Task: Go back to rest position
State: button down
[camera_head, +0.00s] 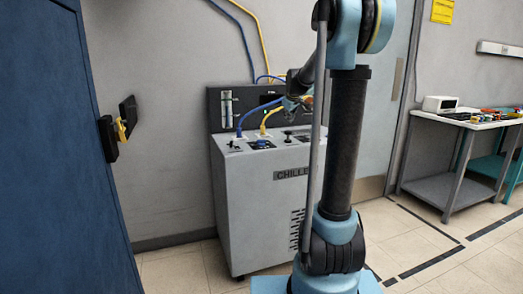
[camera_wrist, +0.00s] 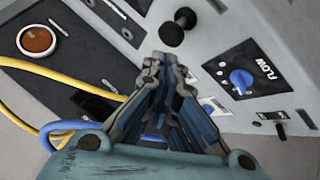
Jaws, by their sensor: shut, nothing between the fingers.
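My gripper (camera_wrist: 162,62) fills the lower middle of the wrist view, its fingers drawn together at the tips with nothing between them. It is close above the top panel of the grey chiller (camera_head: 262,200), which stands against the wall in the head view. A blue FLOW knob (camera_wrist: 241,81) is right of my fingers, apart from them. A black knob (camera_wrist: 172,33) is just beyond the fingertips; I cannot tell the gap. In the head view my gripper (camera_head: 290,104) is small and partly hidden by my arm.
A yellow hose (camera_wrist: 60,76) and a blue hose (camera_wrist: 55,130) run left of my gripper. A blue cabinet door (camera_head: 60,150) stands at the left. A table (camera_head: 460,119) with several items stands at the right. Floor between chiller and table is clear.

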jog(key=s+f+m+g, duration=0.2)
jog(key=s+f, duration=0.2)
jog(key=s, duration=0.9)
jog(key=s+f+m+g, duration=0.1)
jog(key=s+f+m, duration=0.15)
jog(key=s, duration=1.05)
jog(key=s+f+m+g, duration=0.1)
jog(key=s+f, duration=0.7)
jog(key=s, duration=0.4)
jog(key=s+f+m+g, duration=0.2)
jog(key=s+f, duration=0.6)
jog(key=s, duration=0.5)
jog(key=shift+d+f, duration=0.25)
jog(key=shift+d, duration=0.1)
jog(key=shift+w+m, duration=0.1)
jog(key=shift+m, duration=0.15)
jog(key=shift+w+f+g, duration=0.2)
jog(key=shift+w+g, duration=0.1)
jog(key=shift+w, duration=0.15)
jog(key=c, duration=2.3)
grip_release()
